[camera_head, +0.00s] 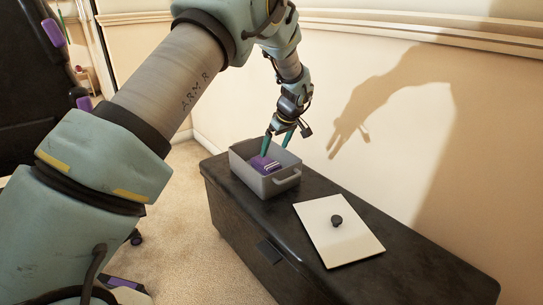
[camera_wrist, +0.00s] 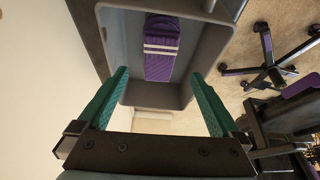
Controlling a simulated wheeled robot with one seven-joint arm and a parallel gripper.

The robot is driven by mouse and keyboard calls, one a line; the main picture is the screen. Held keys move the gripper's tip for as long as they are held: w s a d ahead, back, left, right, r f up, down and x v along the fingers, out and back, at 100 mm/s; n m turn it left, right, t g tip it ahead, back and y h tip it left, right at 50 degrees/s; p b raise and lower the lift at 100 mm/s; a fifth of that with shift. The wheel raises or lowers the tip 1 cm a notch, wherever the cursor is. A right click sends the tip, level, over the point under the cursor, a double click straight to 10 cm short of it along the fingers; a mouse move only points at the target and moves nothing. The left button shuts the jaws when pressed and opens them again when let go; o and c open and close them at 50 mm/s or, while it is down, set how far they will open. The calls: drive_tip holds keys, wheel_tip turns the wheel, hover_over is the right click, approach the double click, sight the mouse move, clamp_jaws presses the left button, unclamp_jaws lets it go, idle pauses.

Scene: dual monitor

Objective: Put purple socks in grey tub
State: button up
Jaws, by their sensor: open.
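The purple socks (camera_head: 261,163), with pale stripes, lie inside the grey tub (camera_head: 283,182). In the wrist view the socks (camera_wrist: 160,62) rest on the floor of the tub, and the tub's rim (camera_wrist: 215,50) shows around them. My gripper (camera_head: 277,144) is over the tub, its green fingers pointing down toward it. In the wrist view my gripper (camera_wrist: 158,95) has its two fingers wide apart with nothing between them. The socks are apart from both fingers in that view.
The tub stands on a dark chest (camera_head: 235,205) against the wall. An office chair's wheeled base (camera_wrist: 265,60) shows on the carpet in the wrist view.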

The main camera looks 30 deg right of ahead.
drive_tip(key=shift+v, duration=1.55)
drive_tip(key=a+r+m+g, duration=0.1)
drive_tip(key=a+r, duration=0.2)
drive_tip(key=a, duration=1.1)
drive_tip(key=a+r+g, duration=0.1)
drive_tip(key=a+r, duration=0.2)
drive_tip(key=a, duration=1.1)
drive_tip(key=s+a+m+g+h, duration=0.1)
drive_tip(key=s+a+m, duration=0.1)
drive_tip(key=s+a, duration=1.3)
drive_tip(key=a, duration=0.2)
drive_tip(key=shift+a+r, duration=0.3)
drive_tip(key=shift+a, duration=0.05)
drive_tip(key=shift+r, duration=0.1)
wheel_tip(320, 180, up, 23)
drive_tip(key=p, duration=2.3)
